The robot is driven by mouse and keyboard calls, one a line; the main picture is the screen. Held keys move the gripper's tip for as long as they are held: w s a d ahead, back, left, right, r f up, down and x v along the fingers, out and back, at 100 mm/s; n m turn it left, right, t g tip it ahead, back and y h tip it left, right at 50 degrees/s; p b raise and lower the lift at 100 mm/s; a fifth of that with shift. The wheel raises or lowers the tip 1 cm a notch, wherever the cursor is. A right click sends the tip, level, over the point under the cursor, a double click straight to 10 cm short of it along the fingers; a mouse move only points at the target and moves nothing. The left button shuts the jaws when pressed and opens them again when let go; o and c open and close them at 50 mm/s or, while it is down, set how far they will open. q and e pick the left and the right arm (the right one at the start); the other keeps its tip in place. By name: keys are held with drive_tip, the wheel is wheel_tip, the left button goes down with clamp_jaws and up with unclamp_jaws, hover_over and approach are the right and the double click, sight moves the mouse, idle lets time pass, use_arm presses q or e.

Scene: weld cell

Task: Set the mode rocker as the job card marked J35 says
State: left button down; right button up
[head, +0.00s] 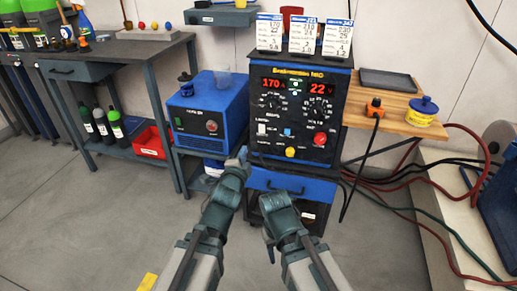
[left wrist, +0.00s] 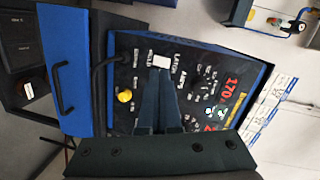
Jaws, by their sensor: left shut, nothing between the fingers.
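The welder's front panel (head: 311,137) has red displays reading 170 and 22. The white rocker (head: 262,128) sits low on the panel's left side; it also shows in the left wrist view (left wrist: 162,61). Which way it is tipped is too small to tell. Three job cards stand on the welder: left (head: 269,33), middle (head: 303,37) and right (head: 337,38). Their headers are too small to read surely. My left gripper (head: 243,154) is shut and empty, its tips (left wrist: 161,72) close at the rocker; contact is unclear. My right gripper (head: 268,243) is low before the cabinet, its fingers unclear.
Two black knobs, a blue button (head: 287,132), a red knob (head: 320,139) and a yellow knob (head: 290,152) share the panel. A blue box unit (head: 208,112) stands left. A wooden shelf (head: 390,118) and cables are at right.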

use_arm(q)
drive_tip(key=m+t+h+b, duration=0.1)
drive_tip(key=b, duration=0.1)
drive_tip(key=f+m+t+h+b, duration=0.1)
drive_tip(key=b, duration=0.1)
drive_tip(key=d+m+b, duration=0.1)
drive_tip(key=m+b, duration=0.1)
drive_tip(key=shift+s+d+f+t+h, duration=0.1)
drive_tip(key=shift+s+f+t+h, duration=0.3)
use_arm(e)
wheel_tip(320, 180, down, 8)
drive_tip(key=shift+s, duration=0.25)
